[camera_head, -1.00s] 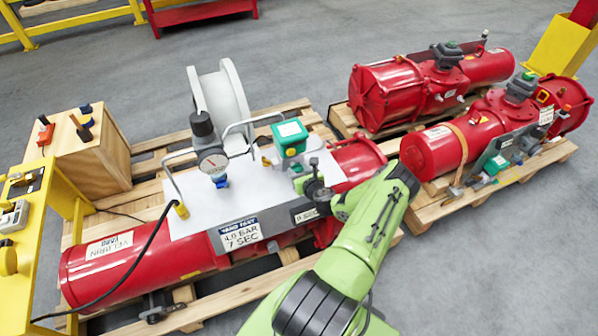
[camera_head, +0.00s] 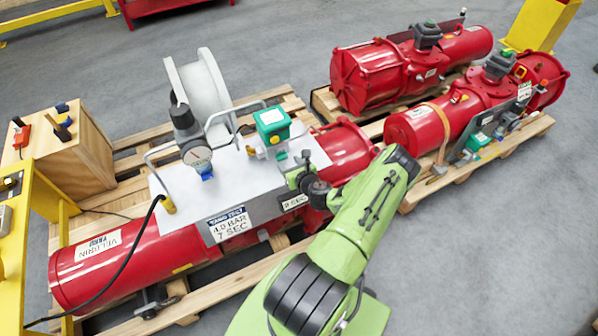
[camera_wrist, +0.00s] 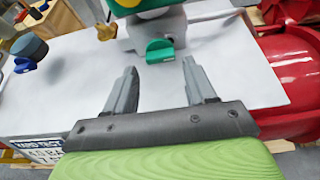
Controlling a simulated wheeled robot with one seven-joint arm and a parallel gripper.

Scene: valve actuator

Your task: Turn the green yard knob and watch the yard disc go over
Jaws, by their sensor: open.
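A small green knob (camera_wrist: 160,51) sticks out below a green-and-yellow housing in the wrist view. In the head view the green box (camera_head: 271,121) stands on the white panel (camera_head: 240,172), with the green knob (camera_head: 281,155) small at its foot. My gripper (camera_wrist: 161,66) is open and empty over the panel. Its two grey fingers point toward the knob, which lies just beyond and between the fingertips, apart from both. In the head view my gripper (camera_head: 303,160) is by the panel's right end. The wrist view cuts off the housing's top; I cannot tell which side of a disc shows.
A pressure gauge (camera_head: 197,155) with a blue tap (camera_head: 207,173) stands left on the panel. Metal rail handles and a grey reel (camera_head: 205,85) rise near it. The red cylinder (camera_head: 130,260) lies beneath on a pallet. Other red actuators (camera_head: 400,80) lie behind right.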

